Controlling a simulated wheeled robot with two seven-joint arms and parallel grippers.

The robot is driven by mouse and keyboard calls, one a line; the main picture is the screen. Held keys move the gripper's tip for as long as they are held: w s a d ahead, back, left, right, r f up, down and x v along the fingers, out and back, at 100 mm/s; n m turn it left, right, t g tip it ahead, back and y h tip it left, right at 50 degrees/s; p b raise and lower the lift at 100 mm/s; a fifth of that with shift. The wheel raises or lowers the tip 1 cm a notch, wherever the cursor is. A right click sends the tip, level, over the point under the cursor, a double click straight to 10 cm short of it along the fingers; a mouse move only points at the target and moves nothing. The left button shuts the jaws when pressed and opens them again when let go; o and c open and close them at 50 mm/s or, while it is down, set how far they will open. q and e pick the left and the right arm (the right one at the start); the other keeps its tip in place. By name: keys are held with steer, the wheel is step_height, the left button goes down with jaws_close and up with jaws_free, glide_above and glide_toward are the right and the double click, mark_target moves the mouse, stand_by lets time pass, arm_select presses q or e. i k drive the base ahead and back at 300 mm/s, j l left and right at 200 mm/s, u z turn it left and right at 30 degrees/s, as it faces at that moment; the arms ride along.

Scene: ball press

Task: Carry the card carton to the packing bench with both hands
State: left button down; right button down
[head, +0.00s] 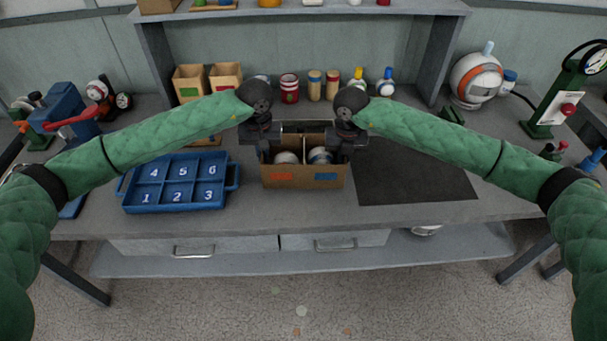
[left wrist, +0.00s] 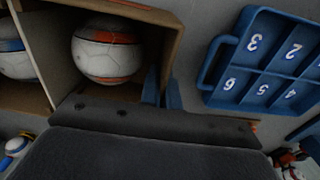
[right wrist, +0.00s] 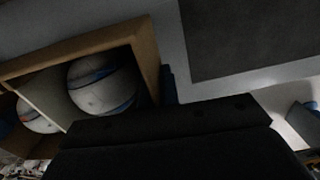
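The card carton (head: 303,179) is an open brown box with an orange and a blue patch on its front and a divider inside. It holds two balls: a white and orange one (left wrist: 106,55) and a white and blue one (right wrist: 103,84). My right gripper (head: 346,142) is at the right wall; one finger shows against the outside, the other is mostly hidden. The carton looks level; I cannot tell whether its bottom touches the bench.
A blue tray numbered 1 to 6 (head: 180,204) lies left of the carton. A dark mat (head: 415,181) lies bare to its right. Small cartons (head: 190,83), jars and bottles stand behind, under a shelf (head: 300,11). A green press (head: 566,100) stands far right.

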mark_target(408, 166)
steer(key=i+l, duration=0.1)
steer(key=l, duration=0.85)
steer(key=i+l+u, duration=0.1)
steer(key=l, duration=0.9)
